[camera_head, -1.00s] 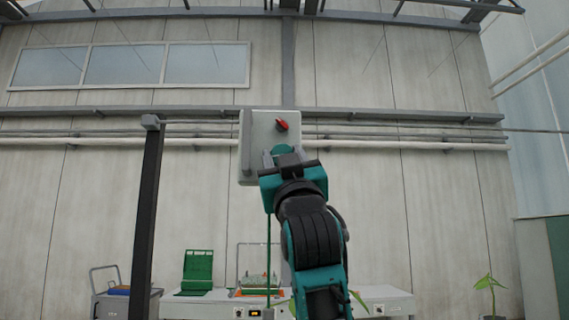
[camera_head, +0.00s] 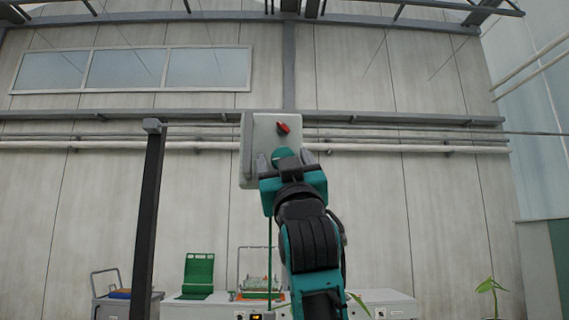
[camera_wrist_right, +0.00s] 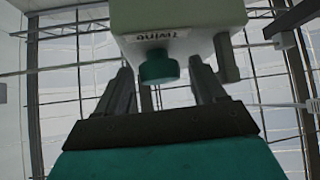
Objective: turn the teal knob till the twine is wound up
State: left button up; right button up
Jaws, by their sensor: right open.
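The teal knob (camera_head: 283,153) sticks out of the pale grey box on the wall, below a red handle. In the right wrist view the knob (camera_wrist_right: 158,67) sits under a label reading "Twine", upside down. My right gripper (camera_head: 285,161) is open, with one finger on each side of the knob. The right wrist view shows gaps between the fingers (camera_wrist_right: 160,78) and the knob. The green twine (camera_head: 270,240) hangs straight down below the box; its top end is hidden by my right arm. My left gripper is out of view.
The grey box (camera_head: 247,175) carries the red handle (camera_head: 283,128) just above the knob. Pipes run along the wall behind. A dark post (camera_head: 148,220) stands at left. Low white cabinets (camera_head: 195,307), a green case (camera_head: 198,272) and a cart (camera_head: 112,296) are below.

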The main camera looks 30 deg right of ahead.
jog(key=b+v, duration=0.2)
jog(key=v, duration=1.1)
